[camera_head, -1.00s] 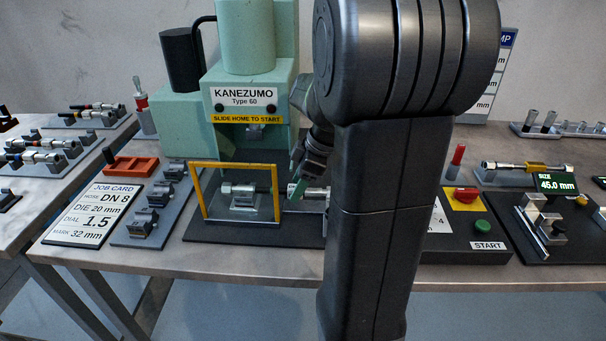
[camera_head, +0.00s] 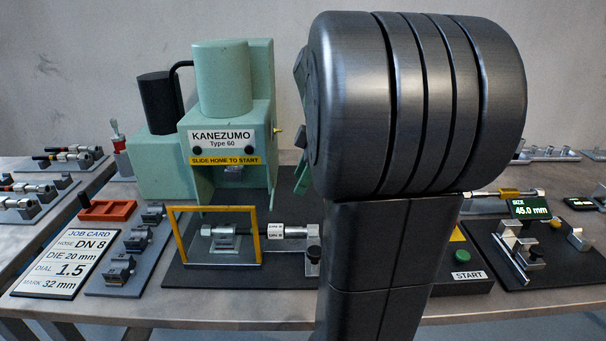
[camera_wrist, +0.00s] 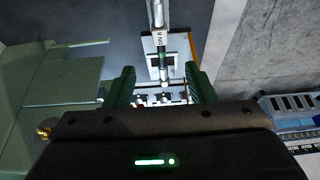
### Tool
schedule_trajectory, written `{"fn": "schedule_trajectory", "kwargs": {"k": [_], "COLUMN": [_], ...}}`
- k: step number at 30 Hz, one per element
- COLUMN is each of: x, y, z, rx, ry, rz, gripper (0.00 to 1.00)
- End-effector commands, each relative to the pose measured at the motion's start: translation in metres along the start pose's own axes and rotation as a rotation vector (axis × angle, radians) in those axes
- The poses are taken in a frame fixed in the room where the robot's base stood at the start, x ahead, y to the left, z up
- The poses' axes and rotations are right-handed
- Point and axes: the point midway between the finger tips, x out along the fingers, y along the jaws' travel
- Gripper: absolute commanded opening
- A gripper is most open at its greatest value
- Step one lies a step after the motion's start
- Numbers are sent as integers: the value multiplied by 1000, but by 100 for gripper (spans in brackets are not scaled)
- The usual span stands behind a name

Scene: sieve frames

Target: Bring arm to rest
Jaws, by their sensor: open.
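My gripper shows in the wrist view (camera_wrist: 162,84) with its two green fingers apart and nothing between them. In the head view only part of it shows at the left edge of my large dark arm joint, above the table; the rest is hidden. A hose piece with metal fittings (camera_head: 290,231) lies on the slide in front of the press, behind the yellow frame (camera_head: 172,240). It also shows in the wrist view (camera_wrist: 158,42), ahead of and apart from the fingers. The green press (camera_head: 222,115) labelled KANEZUMO stands behind the slide.
A job card (camera_head: 62,263), a die rack (camera_head: 135,250) and a red tray (camera_head: 107,209) lie on the left. A control box with a green START button (camera_head: 462,256) and a gauge reading 45.0 mm (camera_head: 529,208) are on the right. My arm hides the table between.

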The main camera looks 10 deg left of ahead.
Motion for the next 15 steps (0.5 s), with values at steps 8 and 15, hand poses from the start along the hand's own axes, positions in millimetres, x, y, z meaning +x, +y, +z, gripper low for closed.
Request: {"fn": "schedule_trajectory", "kwargs": {"k": [8, 15], "x": [11, 52], "y": [0, -1], "z": [0, 0], "rx": [0, 0], "ry": [0, 0], "rz": [-3, -5], "gripper": [50, 50]}}
